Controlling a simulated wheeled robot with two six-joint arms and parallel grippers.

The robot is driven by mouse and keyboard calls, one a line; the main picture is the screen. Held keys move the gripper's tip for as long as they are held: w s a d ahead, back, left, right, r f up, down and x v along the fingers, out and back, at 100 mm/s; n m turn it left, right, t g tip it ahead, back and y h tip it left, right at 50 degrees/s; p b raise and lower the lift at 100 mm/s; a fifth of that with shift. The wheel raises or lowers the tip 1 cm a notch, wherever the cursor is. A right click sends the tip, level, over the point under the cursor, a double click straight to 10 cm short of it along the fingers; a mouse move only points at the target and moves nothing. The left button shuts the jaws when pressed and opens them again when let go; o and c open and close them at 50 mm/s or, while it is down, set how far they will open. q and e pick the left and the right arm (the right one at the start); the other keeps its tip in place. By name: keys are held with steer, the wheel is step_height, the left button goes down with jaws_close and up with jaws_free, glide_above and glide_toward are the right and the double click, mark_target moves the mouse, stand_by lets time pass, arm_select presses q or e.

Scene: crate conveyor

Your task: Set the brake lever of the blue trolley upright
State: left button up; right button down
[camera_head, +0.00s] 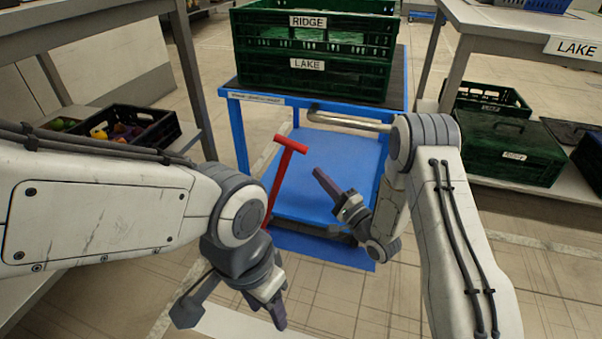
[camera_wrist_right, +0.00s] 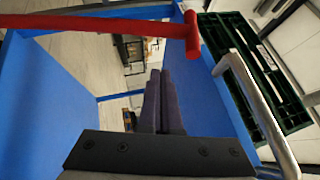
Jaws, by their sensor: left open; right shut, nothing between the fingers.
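The blue trolley (camera_head: 237,140) stands ahead with a blue lower deck. Its red brake lever (camera_head: 283,170) has a T-shaped handle and leans to the right at the trolley's near left side. The lever's foot is partly hidden behind my left arm. My right gripper (camera_head: 320,176) is shut and empty, just right of the lever and apart from it in the head view. In the right wrist view the lever (camera_wrist_right: 110,25) crosses the top, beyond the shut fingertips (camera_wrist_right: 160,75). My left gripper (camera_head: 278,312) is open, low in front of the trolley, pointing down.
Two stacked green crates, RIDGE (camera_head: 262,33) and LAKE (camera_head: 262,78), stand on the trolley top. A grey push handle (camera_head: 345,122) sticks out above the lower deck. Shelves with crates flank both sides, including a black produce crate (camera_head: 165,138). Tiled floor lies in front.

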arm_select(q)
step_height(320, 180, down, 3)
steer(key=shift+f+b, duration=0.1)
steer(key=shift+b, duration=1.1)
arm_select(e)
steer(key=w+a+r, duration=0.1)
steer(key=w+a, duration=0.1)
steer(key=a, duration=0.3)
steer(key=shift+w+a+r, duration=0.15)
steer(key=shift+w+r, duration=0.05)
steer(key=shift+r, duration=0.2)
